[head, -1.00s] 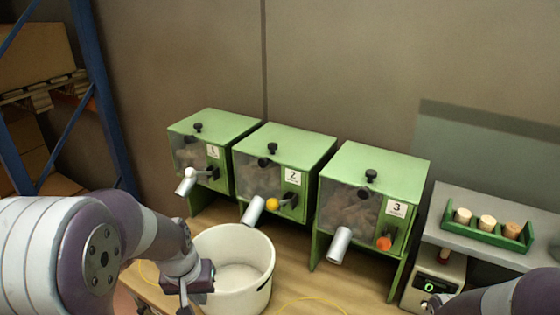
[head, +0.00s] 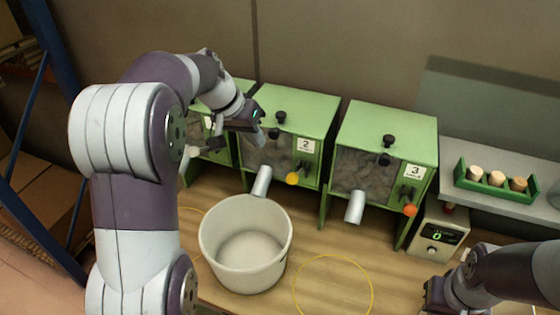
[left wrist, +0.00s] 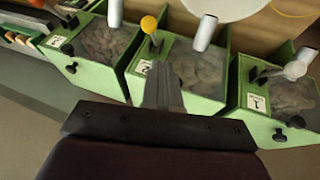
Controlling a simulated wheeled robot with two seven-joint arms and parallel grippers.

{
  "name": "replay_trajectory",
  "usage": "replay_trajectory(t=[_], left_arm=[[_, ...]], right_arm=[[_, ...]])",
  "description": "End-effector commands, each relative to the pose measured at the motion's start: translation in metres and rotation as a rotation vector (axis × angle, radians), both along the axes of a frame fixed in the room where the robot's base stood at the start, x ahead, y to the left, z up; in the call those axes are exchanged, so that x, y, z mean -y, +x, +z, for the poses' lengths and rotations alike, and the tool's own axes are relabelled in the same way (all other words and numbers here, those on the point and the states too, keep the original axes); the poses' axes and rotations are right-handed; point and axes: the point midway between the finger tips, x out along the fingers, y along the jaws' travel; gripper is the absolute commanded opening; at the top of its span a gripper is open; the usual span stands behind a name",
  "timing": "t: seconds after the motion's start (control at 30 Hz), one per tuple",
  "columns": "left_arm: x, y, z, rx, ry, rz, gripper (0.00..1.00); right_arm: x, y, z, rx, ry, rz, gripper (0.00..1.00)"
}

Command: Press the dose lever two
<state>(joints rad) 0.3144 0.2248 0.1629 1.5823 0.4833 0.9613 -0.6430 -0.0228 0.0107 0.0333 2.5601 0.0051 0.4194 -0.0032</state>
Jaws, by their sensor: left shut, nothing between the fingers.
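The yellow knob of dose lever two (head: 292,178) sits at the lower front of the green dispenser marked 2 (head: 310,120), right of its grey spout (head: 262,181). In the left wrist view the yellow knob (left wrist: 149,24) stands beyond my fingertips, apart from them. My left gripper (head: 258,136) is shut and empty, in front of dispenser 2's clear window, above and left of the knob. Its closed fingers also show in the left wrist view (left wrist: 163,85). My right gripper (head: 434,296) is at the lower right, partly cut off; its fingers are not clear.
Dispenser 1 (head: 240,88) is partly hidden by my left arm. Dispenser 3 (head: 405,120) has an orange knob (head: 410,210). A white bucket (head: 210,240) stands below the spouts. A yellow ring (head: 370,290) lies on the table. A scale (head: 432,249) and green cork rack (head: 465,184) are right.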

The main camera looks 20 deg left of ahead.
Motion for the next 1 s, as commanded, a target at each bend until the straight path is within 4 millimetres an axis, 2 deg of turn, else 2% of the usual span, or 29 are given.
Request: replay_trajectory(t=[0.3,0.5,0.57,0.7,1.0], left_arm=[[0.016,0.020,-0.062,-0.001,0.000,-0.001,0.00],[0.028,0.035,-0.098,-0.001,0.000,0.000,0.00],[0.036,0.035,-0.095,-0.002,-0.001,-0.001,0.00],[0.049,0.037,-0.106,-0.003,-0.001,0.000,0.00],[0.055,0.038,-0.116,-0.001,0.000,0.002,0.00]], right_arm=[[0.000,0.000,-0.057,0.000,0.000,0.000,0.00],[-0.001,0.000,-0.086,0.000,0.000,0.000,0.00],[0.000,0.000,-0.073,-0.001,0.000,0.000,0.00],[0.000,0.000,-0.064,0.001,0.000,0.000,0.00],[0.000,0.000,-0.062,0.000,0.000,0.000,0.00]])
